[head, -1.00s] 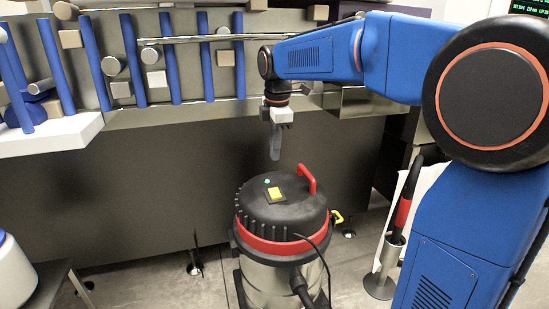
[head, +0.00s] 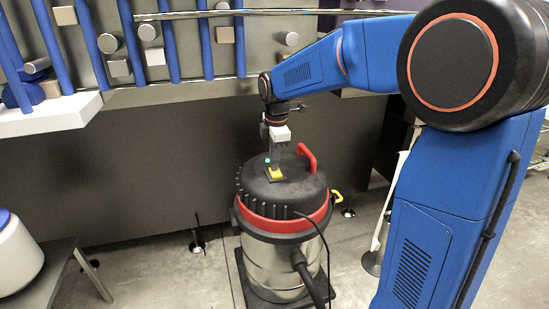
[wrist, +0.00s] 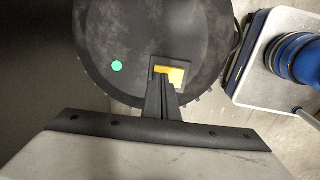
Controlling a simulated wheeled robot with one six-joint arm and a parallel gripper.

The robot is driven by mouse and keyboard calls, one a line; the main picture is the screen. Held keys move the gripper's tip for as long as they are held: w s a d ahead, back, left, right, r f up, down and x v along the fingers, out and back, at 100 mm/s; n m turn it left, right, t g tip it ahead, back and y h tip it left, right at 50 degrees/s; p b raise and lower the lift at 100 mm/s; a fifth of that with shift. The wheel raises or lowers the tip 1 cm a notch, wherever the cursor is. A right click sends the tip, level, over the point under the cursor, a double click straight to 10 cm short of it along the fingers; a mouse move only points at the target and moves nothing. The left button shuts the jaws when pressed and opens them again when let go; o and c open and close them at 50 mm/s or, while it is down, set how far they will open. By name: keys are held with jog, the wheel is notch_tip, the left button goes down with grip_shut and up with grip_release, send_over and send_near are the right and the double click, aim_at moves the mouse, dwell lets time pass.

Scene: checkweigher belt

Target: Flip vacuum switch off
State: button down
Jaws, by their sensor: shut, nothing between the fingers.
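The vacuum (head: 283,225) stands upright on the floor, with a steel drum, a red band and a black lid (head: 290,196). The yellow switch (head: 276,173) sits in a dark plate on the lid; it also shows in the wrist view (wrist: 176,76). A green light (wrist: 117,66) is on the lid to the left of the switch. My gripper (head: 275,165) is shut and empty, pointing down with its tips at the switch. In the wrist view the fingertips (wrist: 162,74) cover the left part of the switch. I cannot tell whether they touch it.
A red handle (head: 309,157) rises from the lid just right of my gripper. A hose (head: 305,272) hangs at the drum's front. A belt with blue dividers (head: 170,45) runs behind. A side table (head: 45,280) stands at the left.

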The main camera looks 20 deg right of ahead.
aim_at(277, 176)
jog(key=shift+f, duration=0.15)
dwell(0.3)
jog(key=shift+s, duration=0.75)
jog(key=shift+r, duration=0.2)
jog(key=shift+r, duration=0.25)
notch_tip(277, 176, up, 13)
jog(key=s, duration=0.1)
jog(key=shift+s+r, duration=0.15)
jog(key=shift+s, duration=0.2)
